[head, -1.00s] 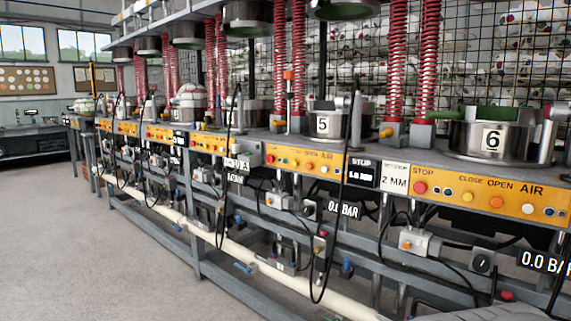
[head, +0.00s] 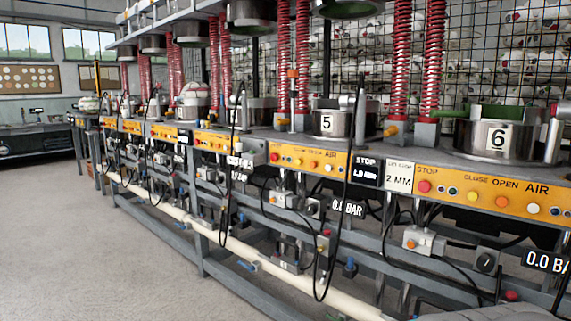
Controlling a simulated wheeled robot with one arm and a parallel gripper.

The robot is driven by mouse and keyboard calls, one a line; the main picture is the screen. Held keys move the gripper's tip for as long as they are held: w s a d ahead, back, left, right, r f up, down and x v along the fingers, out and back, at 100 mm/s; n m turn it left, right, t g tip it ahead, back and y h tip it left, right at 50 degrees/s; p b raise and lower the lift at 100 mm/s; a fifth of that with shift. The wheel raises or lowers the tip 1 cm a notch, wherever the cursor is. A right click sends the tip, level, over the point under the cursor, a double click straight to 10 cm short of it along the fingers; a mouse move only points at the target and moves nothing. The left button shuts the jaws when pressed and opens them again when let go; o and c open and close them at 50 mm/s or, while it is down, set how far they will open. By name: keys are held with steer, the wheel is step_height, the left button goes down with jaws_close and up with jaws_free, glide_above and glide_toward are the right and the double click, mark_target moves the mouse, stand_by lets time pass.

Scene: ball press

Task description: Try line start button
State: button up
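A long row of ball presses runs from the right foreground to the back left. Yellow panels with coloured buttons line its front; the nearest panel (head: 485,194), under the press pot marked 6 (head: 493,137), reads STOP, CLOSE, OPEN, AIR. It has a red button (head: 424,187) and yellow, orange and white ones. The panel (head: 307,160) below pot 5 (head: 332,121) is similar. A small grey box (head: 424,240) with an orange button hangs under the nearest panel, and another (head: 284,199) further left. I see no label reading line start.
Black cables hang before the bench, and a pale pipe (head: 270,266) runs low along its front. The grey floor (head: 85,230) at left is open. A dark workbench (head: 38,142) stands at the back left. Wire mesh with balls behind it closes off the back.

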jaws_close()
stand_by(1.6)
